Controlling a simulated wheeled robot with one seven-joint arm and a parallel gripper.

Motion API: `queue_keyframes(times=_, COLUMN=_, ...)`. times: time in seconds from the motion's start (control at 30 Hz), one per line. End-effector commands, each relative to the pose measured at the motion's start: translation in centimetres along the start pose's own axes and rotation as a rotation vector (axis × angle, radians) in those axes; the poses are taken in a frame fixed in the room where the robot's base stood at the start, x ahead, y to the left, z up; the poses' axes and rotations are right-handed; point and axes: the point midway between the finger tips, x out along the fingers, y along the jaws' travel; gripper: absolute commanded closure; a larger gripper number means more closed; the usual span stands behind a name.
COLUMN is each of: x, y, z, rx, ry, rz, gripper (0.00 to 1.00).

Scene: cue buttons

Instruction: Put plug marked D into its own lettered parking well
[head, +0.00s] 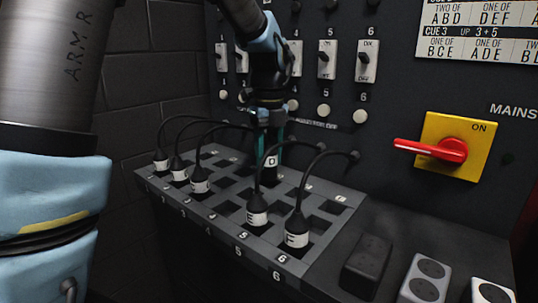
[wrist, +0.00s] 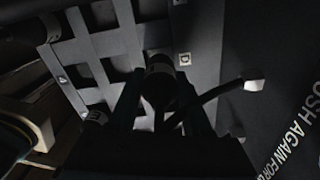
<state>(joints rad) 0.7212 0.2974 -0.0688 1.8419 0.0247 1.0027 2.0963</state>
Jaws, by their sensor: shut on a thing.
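My gripper (head: 271,150) is shut on the plug marked D (head: 271,161), a dark plug with a white lettered band. It is over the back part of the grey panel of square wells (head: 325,232). In the wrist view, the dark plug (wrist: 158,78) sits between the fingers (wrist: 158,100), beside a white label marked D (wrist: 185,59) at the panel's edge. The fingers hide part of the plug. I cannot tell whether its lower end is inside a well or just above one.
Plugs marked E (head: 257,217) and F (head: 297,238) stand in front wells, with several other corded plugs (head: 200,185) to their left. Cords arch to the wall close to my gripper. A red mains handle (head: 432,149) and socket blocks (head: 425,279) are at right.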

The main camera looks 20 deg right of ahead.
Motion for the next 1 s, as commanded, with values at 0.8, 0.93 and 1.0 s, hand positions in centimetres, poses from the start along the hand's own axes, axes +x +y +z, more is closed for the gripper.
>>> queue_keyframes(times=0.8, x=2.4, y=0.0, z=0.0, rx=0.000, ry=0.000, rz=0.000, gripper=1.00)
queue_keyframes(times=0.93, x=2.8, y=0.0, z=0.0, rx=0.000, ry=0.000, rz=0.000, gripper=1.00)
queue_keyframes(times=1.0, x=3.0, y=0.0, z=0.0, rx=0.000, ry=0.000, rz=0.000, gripper=1.00)
